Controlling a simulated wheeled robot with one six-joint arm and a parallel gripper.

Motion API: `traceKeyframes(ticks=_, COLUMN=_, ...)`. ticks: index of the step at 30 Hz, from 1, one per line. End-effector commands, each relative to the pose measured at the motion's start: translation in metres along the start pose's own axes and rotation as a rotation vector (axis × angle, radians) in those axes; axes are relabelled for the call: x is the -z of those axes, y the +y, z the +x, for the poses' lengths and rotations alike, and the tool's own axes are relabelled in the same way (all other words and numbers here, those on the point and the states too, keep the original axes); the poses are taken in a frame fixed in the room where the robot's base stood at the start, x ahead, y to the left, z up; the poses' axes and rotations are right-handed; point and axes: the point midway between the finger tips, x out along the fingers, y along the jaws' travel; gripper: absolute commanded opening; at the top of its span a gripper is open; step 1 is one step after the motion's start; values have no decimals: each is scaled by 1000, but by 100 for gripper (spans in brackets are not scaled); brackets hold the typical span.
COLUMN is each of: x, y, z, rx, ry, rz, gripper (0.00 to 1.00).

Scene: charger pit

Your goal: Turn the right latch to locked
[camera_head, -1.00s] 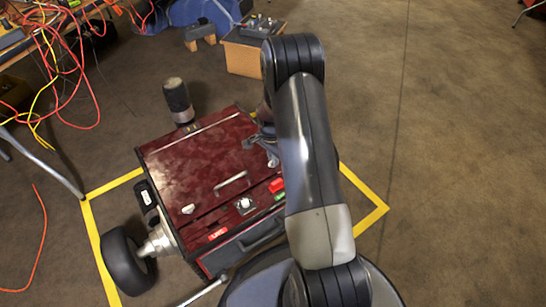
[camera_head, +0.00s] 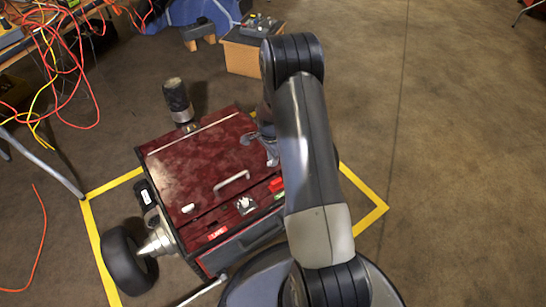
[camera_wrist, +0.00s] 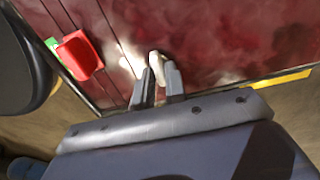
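The right latch (camera_wrist: 156,64) is a small pale tab on the dark red lid. In the wrist view it stands between my two fingertips, which are close together on either side of it. My gripper (camera_wrist: 158,78) appears shut on it. In the head view my gripper (camera_head: 266,150) is at the right side of the lid, and my arm hides the right latch there. The left latch (camera_head: 188,208) is a small white tab near the front left of the lid. The dark red box (camera_head: 185,165) has a pale handle (camera_head: 232,181).
A black wheel (camera_head: 126,262) and a dark cylinder (camera_head: 178,100) flank the box. Yellow tape (camera_head: 370,218) marks the floor. A wooden crate (camera_head: 240,58) stands behind; floor at right is clear.

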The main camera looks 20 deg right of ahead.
Motion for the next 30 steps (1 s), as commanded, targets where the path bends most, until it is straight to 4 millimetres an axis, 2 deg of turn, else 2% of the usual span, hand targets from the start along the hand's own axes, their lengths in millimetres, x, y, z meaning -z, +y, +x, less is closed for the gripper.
traceKeyframes(ticks=1, x=0, y=0, z=0, rx=0, ry=0, rz=-1, gripper=18)
traceKeyframes(ticks=6, x=0, y=0, z=0, rx=0, ry=0, rz=-1, gripper=32)
traceKeyframes(ticks=15, x=0, y=0, z=-5, rx=1, ry=1, rz=-2, gripper=32)
traceKeyframes(ticks=19, x=0, y=0, z=-24, rx=2, ry=1, rz=-2, gripper=32)
traceKeyframes(ticks=24, x=0, y=0, z=-60, rx=3, ry=2, rz=-2, gripper=32)
traceKeyframes(ticks=30, x=0, y=0, z=-94, rx=2, ry=1, rz=-2, gripper=32)
